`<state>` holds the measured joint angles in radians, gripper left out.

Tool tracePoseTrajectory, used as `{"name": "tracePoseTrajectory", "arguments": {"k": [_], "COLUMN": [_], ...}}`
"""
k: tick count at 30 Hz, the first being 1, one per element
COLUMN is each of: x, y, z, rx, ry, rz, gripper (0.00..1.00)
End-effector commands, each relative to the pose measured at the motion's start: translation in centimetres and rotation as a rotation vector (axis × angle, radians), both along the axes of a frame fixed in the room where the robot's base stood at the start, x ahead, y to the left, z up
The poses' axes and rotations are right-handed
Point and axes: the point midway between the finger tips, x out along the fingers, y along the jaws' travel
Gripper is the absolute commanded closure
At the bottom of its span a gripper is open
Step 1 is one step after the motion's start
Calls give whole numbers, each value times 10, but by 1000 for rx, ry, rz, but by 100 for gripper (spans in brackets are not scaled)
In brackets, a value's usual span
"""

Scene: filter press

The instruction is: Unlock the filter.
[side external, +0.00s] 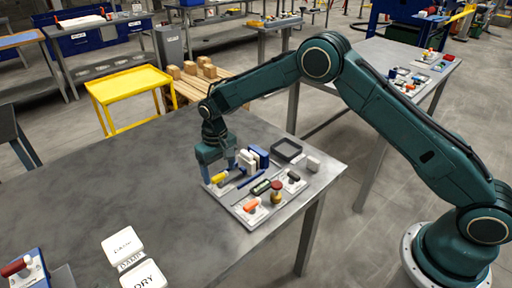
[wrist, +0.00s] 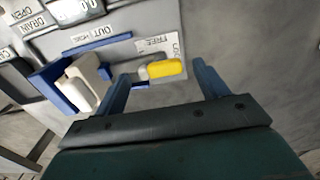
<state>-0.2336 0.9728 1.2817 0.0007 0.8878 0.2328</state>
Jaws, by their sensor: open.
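The filter press panel (side external: 236,205) lies on the grey table. Its yellow handle (wrist: 166,69) shows in the wrist view beside a plate marked "FREE", with a second label partly hidden. In the side view the yellow handle (side external: 219,178) is close under my gripper. My gripper (wrist: 160,80) is open, and its two blue fingers stand on either side of the yellow handle, apart from it. A white block in a blue frame (wrist: 80,80), the filter by its look, sits left of the handle, near an "OUT" label. It also shows in the side view (side external: 257,155).
An orange handle (side external: 251,206), a red-topped knob (side external: 276,190) and a dark green part (side external: 261,187) stand close by on the panel. A black tray (side external: 287,150) and a grey block (side external: 313,163) are behind.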

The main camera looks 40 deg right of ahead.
Motion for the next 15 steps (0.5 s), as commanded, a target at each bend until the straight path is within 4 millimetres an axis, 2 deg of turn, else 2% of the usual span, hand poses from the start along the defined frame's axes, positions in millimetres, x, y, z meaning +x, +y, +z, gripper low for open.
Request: {"name": "tracePoseTrajectory", "arguments": {"k": [4,13,14,15], "x": [0,0,0,0], "y": [0,0,0,0], "z": [-8,-9,-9,-9], "rx": [0,0,0,0], "ry": [-1,-1,-1,-1], "rz": [0,0,0,0], "gripper": [27,27,29,37]}}
